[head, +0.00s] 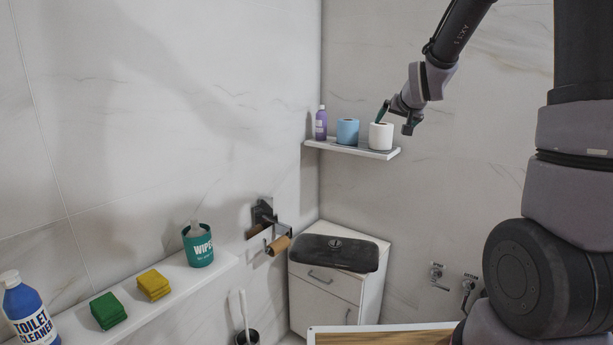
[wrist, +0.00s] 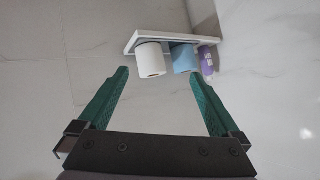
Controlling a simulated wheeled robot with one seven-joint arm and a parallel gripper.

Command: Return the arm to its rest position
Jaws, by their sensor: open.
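My gripper (head: 398,118) is at the end of my arm, raised at the upper right of the head view, beside the small wall shelf. In the wrist view its two green fingers (wrist: 164,95) are spread wide with nothing between them. A white toilet roll (head: 381,137) stands on the shelf close to the gripper in the head view. The white roll (wrist: 150,60) lies beyond the fingertips in the wrist view, with a visible gap. Whether a finger touches the roll is hard to tell in the head view.
The wall shelf (head: 352,149) also holds a blue roll (head: 347,132) and a purple bottle (head: 321,123). Below stands a white cabinet (head: 325,299) with a dark basin (head: 334,253). A left ledge (head: 180,283) holds sponges, a wipes tub (head: 198,246) and a blue cleaner bottle (head: 30,312).

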